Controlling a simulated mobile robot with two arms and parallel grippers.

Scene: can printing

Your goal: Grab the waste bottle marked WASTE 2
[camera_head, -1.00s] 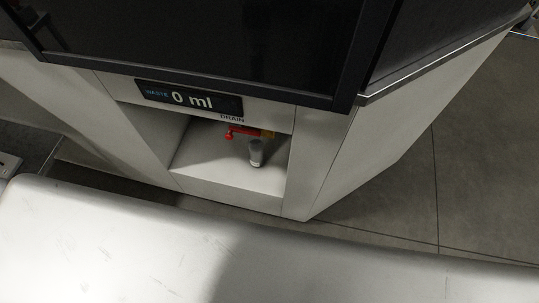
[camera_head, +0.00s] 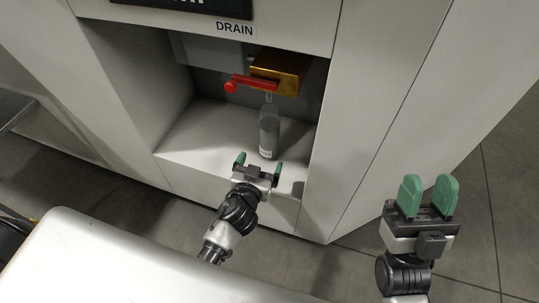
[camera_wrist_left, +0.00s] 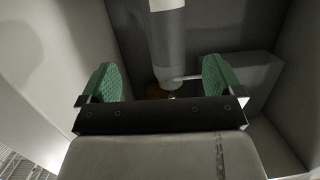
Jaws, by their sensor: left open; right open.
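A grey waste bottle (camera_head: 269,128) stands upright in the drain recess, under the brass valve (camera_head: 281,70). A pale label shows near its base, but I cannot read it. My left gripper (camera_head: 259,163) is open in front of the recess, just short of the bottle, with its green fingers pointing in. In the left wrist view the bottle (camera_wrist_left: 168,45) appears beyond the gap between the open fingers (camera_wrist_left: 160,80), with no visible contact. My right gripper (camera_head: 428,192) is open and empty, outside the recess to the right.
A red valve handle (camera_head: 252,83) sticks out to the left above the bottle, below the DRAIN label (camera_head: 234,28). The recess has side walls and a raised front sill (camera_head: 225,191). The floor to the right (camera_head: 480,200) is clear.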

